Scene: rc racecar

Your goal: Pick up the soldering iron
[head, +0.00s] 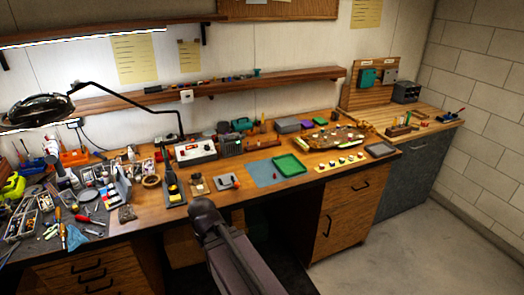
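What looks like the soldering iron (172,187) stands in a small dark holder near the front edge of the wooden workbench, with a yellow part showing. It is small in this view, so its handle and tip cannot be told apart clearly. A white station box (194,150) with a red display sits behind it. My dark arm rises from the bottom middle, its upper end in front of the bench edge, to the right of and nearer than the holder. No gripper fingers can be made out.
A lamp (40,108) on a jointed arm hangs over the left side. Many tools and a parts tray (20,222) crowd the left bench. A green tray (289,166) and blue mat (264,173) lie right of the holder. The floor (400,250) at right is clear.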

